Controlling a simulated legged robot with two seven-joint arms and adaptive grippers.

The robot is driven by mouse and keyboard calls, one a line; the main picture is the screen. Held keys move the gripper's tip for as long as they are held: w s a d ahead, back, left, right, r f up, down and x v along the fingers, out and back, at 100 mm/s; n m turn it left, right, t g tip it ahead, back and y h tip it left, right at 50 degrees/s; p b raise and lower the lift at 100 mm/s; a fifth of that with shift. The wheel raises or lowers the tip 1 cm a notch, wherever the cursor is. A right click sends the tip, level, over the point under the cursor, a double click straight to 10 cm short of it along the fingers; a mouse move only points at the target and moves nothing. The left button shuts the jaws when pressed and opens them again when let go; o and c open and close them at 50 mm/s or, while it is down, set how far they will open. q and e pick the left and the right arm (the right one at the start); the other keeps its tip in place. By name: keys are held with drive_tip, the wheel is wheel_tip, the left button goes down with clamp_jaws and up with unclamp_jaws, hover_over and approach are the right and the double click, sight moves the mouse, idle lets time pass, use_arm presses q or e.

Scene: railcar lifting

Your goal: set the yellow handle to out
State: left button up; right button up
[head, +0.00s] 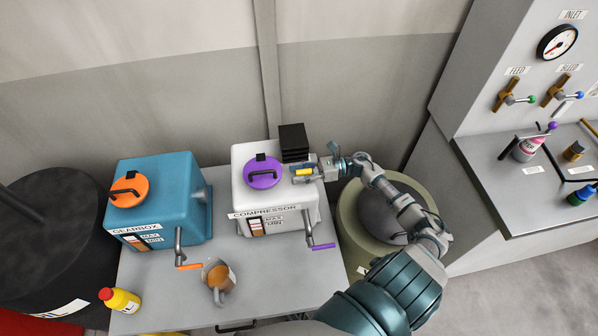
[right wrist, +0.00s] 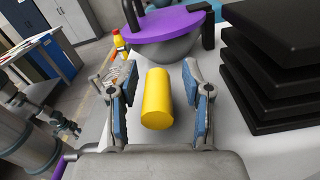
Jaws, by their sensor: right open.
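The yellow handle (head: 303,172) is a short cylinder on top of the white compressor box (head: 245,187), beside its purple lid (head: 263,172). In the right wrist view the yellow handle (right wrist: 157,99) lies between the two open fingers, with a gap on each side. My right gripper (head: 308,170) reaches in from the right at the handle; its blue-padded fingers (right wrist: 160,105) are apart. Any label or mark for the handle's positions cannot be seen. My left gripper is not in view.
Black stacked plates (head: 293,142) stand close behind the handle. A blue gearbox (head: 158,200) with an orange lid stands left. A jug (head: 219,281) and a yellow bottle (head: 120,300) are on the grey table (head: 260,290). Cranks with orange and purple grips stick out in front of the boxes.

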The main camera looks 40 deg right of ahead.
sight(299, 171)
drive_tip(key=shift+a, duration=0.1)
clamp_jaws()
wheel_tip(299, 171, up, 9)
drive_tip(key=p, duration=0.3)
drive_tip(key=shift+r, duration=0.35)
unclamp_jaws()
drive_tip(key=shift+d, duration=0.2)
drive_tip(key=v, duration=1.2)
